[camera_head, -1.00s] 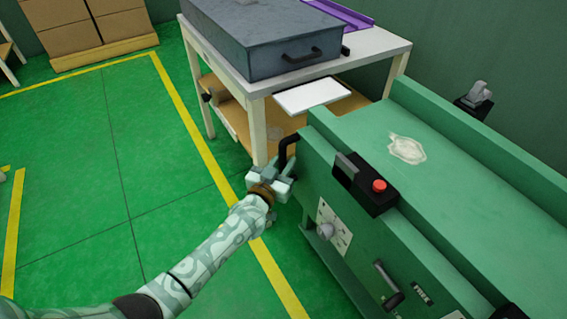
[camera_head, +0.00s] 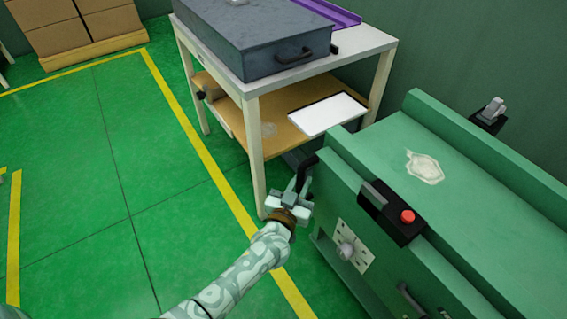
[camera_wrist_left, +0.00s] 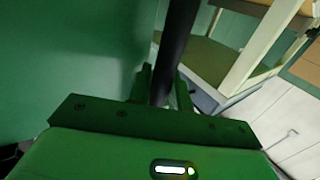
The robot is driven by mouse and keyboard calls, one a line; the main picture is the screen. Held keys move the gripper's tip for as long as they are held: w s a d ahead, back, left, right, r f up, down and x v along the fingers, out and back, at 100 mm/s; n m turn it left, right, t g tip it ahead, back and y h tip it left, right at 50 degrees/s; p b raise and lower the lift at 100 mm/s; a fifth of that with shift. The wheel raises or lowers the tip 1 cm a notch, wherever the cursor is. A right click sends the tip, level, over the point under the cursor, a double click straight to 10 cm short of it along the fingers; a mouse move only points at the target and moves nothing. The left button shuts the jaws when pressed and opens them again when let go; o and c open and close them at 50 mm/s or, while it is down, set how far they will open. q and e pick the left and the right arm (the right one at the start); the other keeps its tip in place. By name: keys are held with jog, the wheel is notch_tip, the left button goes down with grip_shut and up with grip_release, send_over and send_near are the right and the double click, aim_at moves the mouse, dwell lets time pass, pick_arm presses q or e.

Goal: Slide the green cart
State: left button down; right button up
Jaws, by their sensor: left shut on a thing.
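The green cart (camera_head: 378,152) fills the right side of the head view, a long box-like body with a pale stain on its top. My left gripper (camera_head: 298,187) is shut on this handle. In the left wrist view the dark handle bar (camera_wrist_left: 176,45) runs between the two fingers (camera_wrist_left: 160,88), with a green surface filling the left. The right gripper is not in view.
A white-topped table (camera_head: 368,44) holding a dark grey case (camera_head: 250,38) and a purple tray (camera_head: 330,12) stands beyond the cart. A white panel (camera_head: 327,114) is above its wooden shelf. Green floor (camera_head: 90,190) at left is clear, with yellow lines.

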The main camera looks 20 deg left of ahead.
pick_arm(q)
jog(key=shift+s+d, duration=0.9)
jog(key=shift+d, duration=0.25)
jog(key=shift+d+f, duration=0.1)
jog(key=shift+f, duration=0.05)
jog(key=shift+s, duration=0.1)
jog(key=c, duration=1.6)
grip_release()
jog(key=shift+d, duration=0.1)
